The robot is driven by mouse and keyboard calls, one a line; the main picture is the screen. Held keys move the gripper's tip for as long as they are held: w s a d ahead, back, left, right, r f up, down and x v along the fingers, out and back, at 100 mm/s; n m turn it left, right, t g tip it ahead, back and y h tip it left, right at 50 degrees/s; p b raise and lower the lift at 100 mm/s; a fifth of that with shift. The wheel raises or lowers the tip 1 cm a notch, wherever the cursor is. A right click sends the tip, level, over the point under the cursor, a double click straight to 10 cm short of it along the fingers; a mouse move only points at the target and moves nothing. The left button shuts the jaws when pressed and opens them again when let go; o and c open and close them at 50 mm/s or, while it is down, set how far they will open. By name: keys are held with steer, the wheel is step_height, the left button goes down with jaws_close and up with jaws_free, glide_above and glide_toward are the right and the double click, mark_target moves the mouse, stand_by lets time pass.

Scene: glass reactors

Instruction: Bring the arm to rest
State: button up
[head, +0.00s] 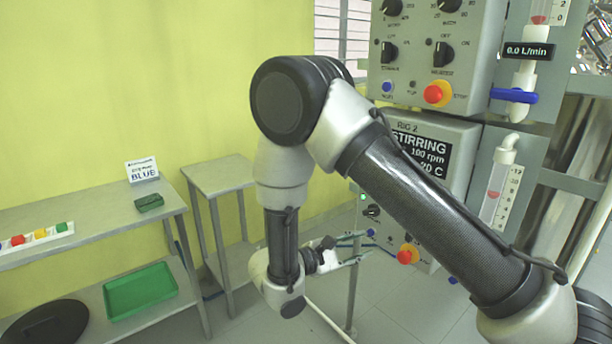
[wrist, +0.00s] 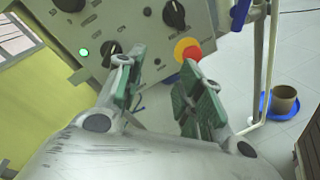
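My arm (head: 385,185) is raised and bent across the middle of the head view, with its forearm hanging down. My gripper (wrist: 158,85) shows in the wrist view with its two green-padded fingers apart and nothing between them. In the head view the gripper (head: 352,250) points right, in front of the lower part of the RIG 2 control box. In the wrist view a black knob (wrist: 113,52) and a red button on a yellow base (wrist: 187,50) are beyond the fingertips. I cannot tell whether a finger touches the box.
The stirring panel (head: 420,150) hangs below another control box (head: 435,50). At left are a metal bench (head: 90,222) with a BLUE sign (head: 143,170), a green tray (head: 140,291), and a small empty table (head: 218,174). A brown pot (wrist: 283,100) stands on the floor at right.

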steer(key=s+d+r+m+g+y, duration=0.3)
steer(key=s+d+r+m+y, duration=1.1)
steer(key=s+d+r, duration=0.6)
step_height(320, 180, up, 3)
steer(key=shift+s+d+r+m+y, duration=0.2)
steer(key=shift+s+m+y, duration=0.2)
steer(key=shift+s, duration=0.6)
